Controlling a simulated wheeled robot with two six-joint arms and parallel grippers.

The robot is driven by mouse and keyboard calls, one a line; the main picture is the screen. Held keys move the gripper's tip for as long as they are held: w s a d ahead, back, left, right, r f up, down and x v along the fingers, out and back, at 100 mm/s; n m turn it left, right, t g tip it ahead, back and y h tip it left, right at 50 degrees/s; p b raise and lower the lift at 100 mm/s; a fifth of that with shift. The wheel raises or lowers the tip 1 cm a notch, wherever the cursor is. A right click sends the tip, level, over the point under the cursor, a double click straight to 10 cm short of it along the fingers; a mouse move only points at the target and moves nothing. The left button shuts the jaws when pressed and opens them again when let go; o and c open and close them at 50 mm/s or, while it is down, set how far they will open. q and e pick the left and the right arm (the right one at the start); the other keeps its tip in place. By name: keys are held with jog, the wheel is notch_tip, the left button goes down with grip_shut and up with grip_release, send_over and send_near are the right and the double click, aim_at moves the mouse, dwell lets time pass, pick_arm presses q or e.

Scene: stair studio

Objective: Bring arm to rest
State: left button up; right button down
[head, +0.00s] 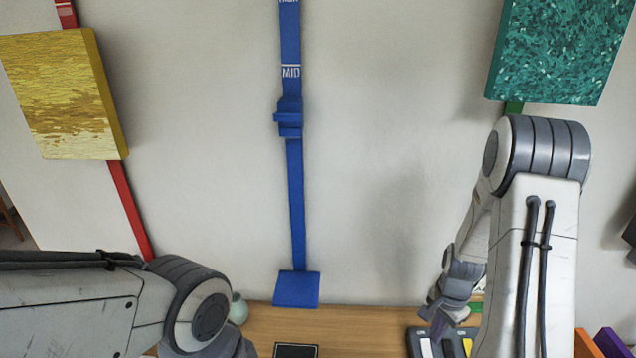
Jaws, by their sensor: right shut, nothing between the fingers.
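My right arm comes in from the right and bends down at its elbow. My right gripper (440,328) is low over the wooden table, above a dark tray, and it is shut with nothing seen between its fingers. My left arm enters at the lower left. Its forearm drops out of the picture at the bottom, so my left gripper is hidden.
A wooden table (350,322) runs along the wall, with a dark tray (414,345), a black-framed item (296,351) and a pale green vase (238,309). A blue strip with a slider (289,118) hangs on the wall between yellow (65,95) and teal (558,50) panels.

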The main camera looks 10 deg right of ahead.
jog(key=s+a+r+n, duration=0.1)
jog(key=a+r+n, duration=0.5)
jog(key=a, duration=0.4)
jog(key=s+a+r+n, duration=0.1)
jog(key=a+r+n, duration=0.45)
jog(key=a, duration=0.55)
jog(key=s+a+r+n, duration=0.3)
jog(key=s+a+n, duration=0.2)
jog(key=s, duration=0.2)
jog(key=s+a+r+n+y, duration=0.1)
jog(key=s+a+r+n, duration=0.3)
jog(key=s, duration=0.3)
jog(key=shift+s+a+r+n, duration=0.2)
jog(key=shift+a+r+n, duration=0.15)
jog(key=shift+n, duration=0.3)
